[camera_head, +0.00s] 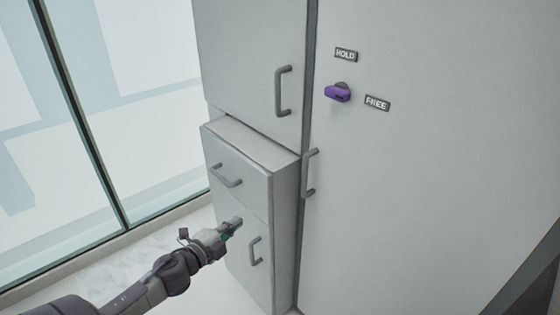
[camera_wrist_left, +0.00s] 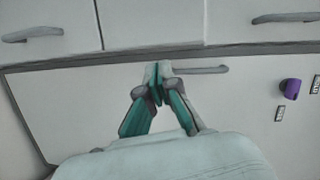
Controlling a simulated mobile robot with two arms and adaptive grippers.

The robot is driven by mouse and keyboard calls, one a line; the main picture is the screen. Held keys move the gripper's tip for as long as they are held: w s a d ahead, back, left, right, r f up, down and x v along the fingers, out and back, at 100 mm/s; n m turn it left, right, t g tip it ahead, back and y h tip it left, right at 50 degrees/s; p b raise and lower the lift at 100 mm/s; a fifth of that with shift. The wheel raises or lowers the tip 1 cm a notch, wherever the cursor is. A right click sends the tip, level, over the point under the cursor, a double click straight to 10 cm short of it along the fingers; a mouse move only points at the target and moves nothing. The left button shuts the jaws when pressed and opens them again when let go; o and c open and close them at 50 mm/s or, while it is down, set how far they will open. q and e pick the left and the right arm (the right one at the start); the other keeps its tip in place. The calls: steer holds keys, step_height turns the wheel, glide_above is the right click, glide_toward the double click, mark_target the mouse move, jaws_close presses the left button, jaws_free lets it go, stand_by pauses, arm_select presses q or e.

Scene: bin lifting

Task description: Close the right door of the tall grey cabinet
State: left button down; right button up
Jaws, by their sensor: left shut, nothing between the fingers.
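The tall grey cabinet fills the middle and right of the head view. Its wide right door (camera_head: 430,190) has an upright bar handle (camera_head: 310,173) near its left edge. How far this door stands open, I cannot tell. My left gripper (camera_head: 234,224) is shut and empty, low in front of the cabinet's lower left part, to the left of and below that handle in the picture. In the left wrist view the shut fingertips (camera_wrist_left: 158,72) overlap one end of the door's handle (camera_wrist_left: 205,70); contact cannot be told. My right gripper is not in view.
A purple knob (camera_head: 338,93) sits on the right door between a HOLD label (camera_head: 346,54) and a FREE label (camera_head: 376,103). An upper left door (camera_head: 245,60) and a protruding lower unit with a drawer (camera_head: 230,160) have handles. Glass panels (camera_head: 140,90) stand at left.

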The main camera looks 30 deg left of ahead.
arm_select(q)
steer(key=d+r+m+t+h, duration=0.2)
steer(key=d+r+m, duration=0.15)
steer(key=r, duration=0.65)
steer(key=shift+w+d+r+p, duration=0.1)
steer(key=shift+w+d+p, duration=0.4)
steer(key=shift+w, duration=1.95)
steer(key=shift+w+d+f+p, duration=0.1)
steer(key=shift+w+p, duration=0.8)
steer(key=shift+w, duration=1.5)
steer(key=shift+w+d+r+p, duration=0.2)
steer(key=shift+w+p, duration=0.5)
steer(key=shift+w, duration=1.75)
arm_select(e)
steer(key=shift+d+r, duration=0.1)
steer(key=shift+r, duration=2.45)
arm_select(q)
steer(key=shift+f, duration=0.1)
